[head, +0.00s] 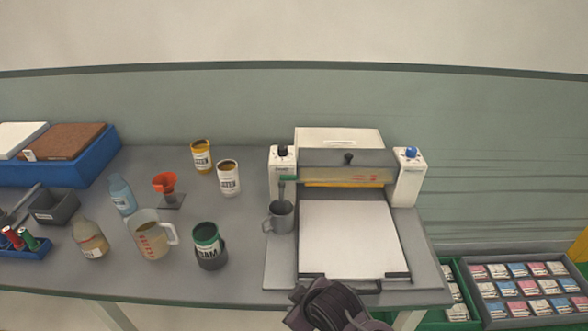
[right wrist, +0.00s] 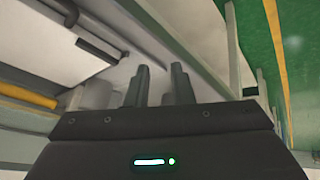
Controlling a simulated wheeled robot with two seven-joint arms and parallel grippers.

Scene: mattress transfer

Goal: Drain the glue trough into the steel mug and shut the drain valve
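The steel mug (head: 280,219) stands upright at the left of the glue machine (head: 346,137), its handle to the left. A grey drain spout (head: 282,189) comes down over the mug. A small green part (head: 288,178) sits above the spout; whether the valve is open cannot be told. The glue trough (head: 348,172) lies across the machine, with a yellow strip along its lower edge. The mug's contents are not clear. My right arm is at the bottom edge of the head view. In the right wrist view my right gripper (right wrist: 160,84) has its fingers apart, with nothing between them. My left gripper is out of view.
A white sheet bed (head: 348,235) extends in front of the trough. Crates of small packets (head: 530,290) stand at lower right.

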